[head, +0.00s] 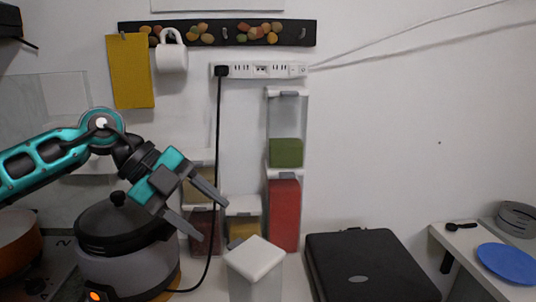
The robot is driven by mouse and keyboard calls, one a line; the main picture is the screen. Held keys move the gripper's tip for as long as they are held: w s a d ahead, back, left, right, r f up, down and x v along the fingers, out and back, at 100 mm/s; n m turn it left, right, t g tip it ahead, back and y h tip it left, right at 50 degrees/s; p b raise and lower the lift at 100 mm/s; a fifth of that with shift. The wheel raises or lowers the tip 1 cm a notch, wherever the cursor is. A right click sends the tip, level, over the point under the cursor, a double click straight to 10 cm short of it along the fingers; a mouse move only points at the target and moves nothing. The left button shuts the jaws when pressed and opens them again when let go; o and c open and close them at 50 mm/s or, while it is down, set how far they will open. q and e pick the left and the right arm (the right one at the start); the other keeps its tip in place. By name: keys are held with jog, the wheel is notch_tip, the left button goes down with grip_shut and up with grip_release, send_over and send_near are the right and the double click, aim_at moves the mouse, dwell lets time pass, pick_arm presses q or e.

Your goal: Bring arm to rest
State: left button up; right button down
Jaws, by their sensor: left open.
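My left arm comes in from the left, teal and black, and bends down toward the counter. Its gripper (213,222) is open, with two grey fingers spread apart and pointing down to the right. Nothing shows between the fingers. They overlap, in the picture, the brown-filled dispenser (203,245); I cannot tell whether they touch it. A red-filled dispenser (284,215) stands right of the gripper, with a green-filled one (286,152) above it. A yellow-filled dispenser (243,227) is between them. My right gripper is out of view.
A rice cooker (125,250) stands below my left arm. A white-lidded container (255,262) is at the front. A black case (368,265) lies to the right. A black cord (217,150) hangs from the power strip (262,71). A blue plate (507,262) sits far right.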

pick_arm(q)
jog(key=s+d+r+n+t+h, duration=0.2)
jog(key=d+t+h, duration=0.1)
jog(key=d+h, duration=0.35)
jog(key=s+d+r+n+t+h, duration=0.1)
jog(key=d+r+t+h, duration=0.15)
jog(key=d+h, duration=0.35)
jog(key=w+a+f+n+t+y, duration=0.3)
jog(key=a+f+n+t+y, duration=0.8)
jog(key=n+y, duration=0.65)
jog(key=s+a+f+n+g+y, duration=0.3)
jog(key=s+a+f+n, duration=0.15)
jog(key=f, duration=0.45)
jog(key=s+a+f+n+g, duration=0.1)
jog(key=s+a+f+g, duration=0.2)
jog(key=s+f+g, duration=0.5)
jog(key=s+a+f+g, duration=0.2)
jog(key=s+f, duration=0.3)
jog(key=s, duration=0.7)
jog(key=w+d+f+t+h, duration=0.1)
jog(key=w+d+f+t, duration=0.1)
jog(key=w+f+t, duration=0.5)
notch_tip(320, 180, down, 2)
jog(key=shift+d+f+m, duration=0.1)
jog(key=shift+d+m, duration=0.15)
jog(key=shift+m, duration=0.05)
